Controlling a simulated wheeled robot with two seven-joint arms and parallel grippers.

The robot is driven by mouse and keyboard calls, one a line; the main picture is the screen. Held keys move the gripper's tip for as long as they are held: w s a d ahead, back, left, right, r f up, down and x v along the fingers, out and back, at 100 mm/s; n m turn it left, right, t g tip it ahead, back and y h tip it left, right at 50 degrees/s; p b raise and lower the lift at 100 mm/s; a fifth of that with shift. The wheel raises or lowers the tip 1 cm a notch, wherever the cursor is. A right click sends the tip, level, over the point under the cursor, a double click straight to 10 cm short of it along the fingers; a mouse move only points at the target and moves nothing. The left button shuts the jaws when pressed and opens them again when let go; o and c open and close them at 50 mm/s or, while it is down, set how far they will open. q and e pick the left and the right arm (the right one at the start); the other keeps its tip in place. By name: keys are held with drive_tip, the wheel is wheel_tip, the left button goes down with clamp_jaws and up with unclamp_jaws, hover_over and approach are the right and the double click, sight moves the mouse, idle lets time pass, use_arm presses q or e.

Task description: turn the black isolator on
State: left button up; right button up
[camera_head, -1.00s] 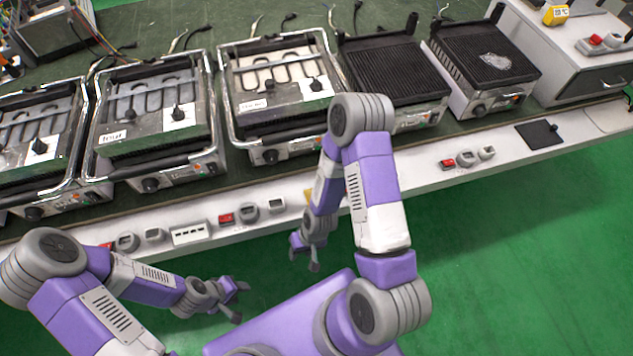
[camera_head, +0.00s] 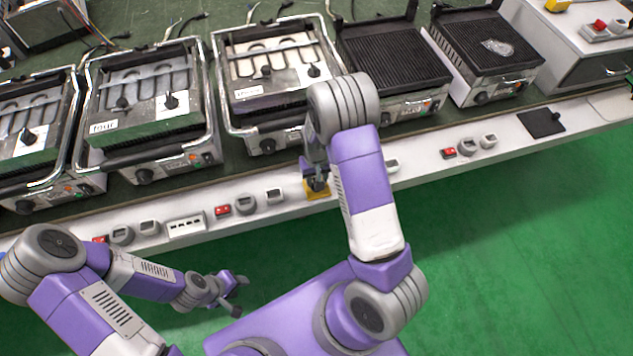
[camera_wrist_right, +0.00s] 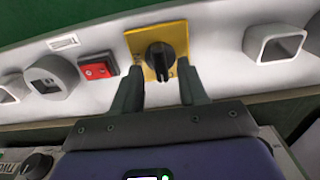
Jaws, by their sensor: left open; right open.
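The black isolator is a black rotary knob (camera_wrist_right: 160,57) on a yellow square plate on the bench's white front strip. In the wrist view its grip bar points roughly up and down the picture. My right gripper (camera_wrist_right: 160,80) is open, with one finger on each side of the knob's lower part; I cannot tell whether they touch it. In the head view the yellow plate (camera_head: 317,193) is partly hidden by my right gripper (camera_head: 316,176). My left gripper (camera_head: 241,294) is open and empty over the green floor, away from the bench.
A red switch (camera_wrist_right: 97,66) and a grey round socket (camera_wrist_right: 50,78) sit left of the isolator, and a grey square socket (camera_wrist_right: 274,44) sits right. Several grills stand behind on the bench, including one labelled "four" (camera_head: 150,120). The floor in front is clear.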

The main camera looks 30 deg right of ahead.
wheel_tip(320, 180, down, 2)
drive_tip(key=shift+c, duration=0.4)
clamp_jaws()
